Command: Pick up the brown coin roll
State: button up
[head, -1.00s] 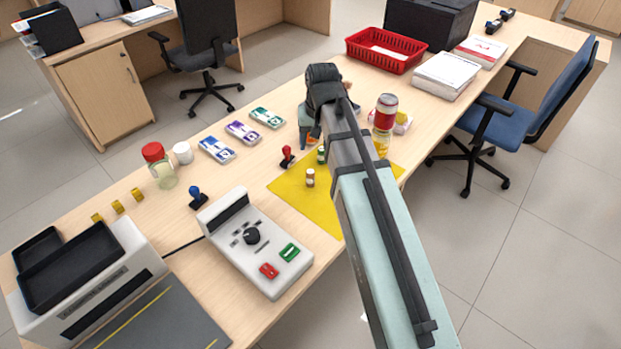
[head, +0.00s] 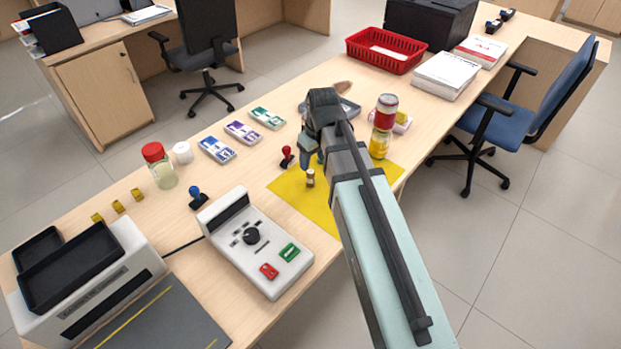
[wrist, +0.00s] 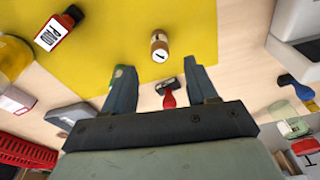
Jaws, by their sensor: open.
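The brown coin roll (head: 310,178) stands upright on the yellow mat (head: 289,196) in the head view. In the wrist view the brown coin roll (wrist: 160,45) shows on the yellow mat (wrist: 110,25), beyond the fingertips and between their lines. My gripper (wrist: 158,75) is open and empty, with its two fingers apart. In the head view my gripper (head: 308,160) is just behind the roll, and the arm hides part of the mat. I cannot tell its exact height above the mat.
A red-handled stamp (head: 287,156) stands close left of my gripper. A red-and-yellow bottle (head: 382,135) stands to the right.

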aim_at(311, 171)
jog(key=shift+w+a+f, duration=0.1)
jog(key=shift+w+f, duration=0.05)
jog(key=shift+f, duration=0.8)
jog(key=shift+w+a+f, duration=0.1)
jog(key=shift+f, duration=0.85)
jog(key=shift+f, duration=0.1)
jog(key=shift+w+a+f, duration=0.15)
jog(key=shift+w+f, duration=0.05)
jog(key=shift+f, duration=1.05)
jog(key=shift+w+a+f, duration=0.1)
jog(key=shift+w+f, duration=0.1)
jog(key=shift+f, duration=1)
jog(key=shift+c, duration=0.4)
grip_shut()
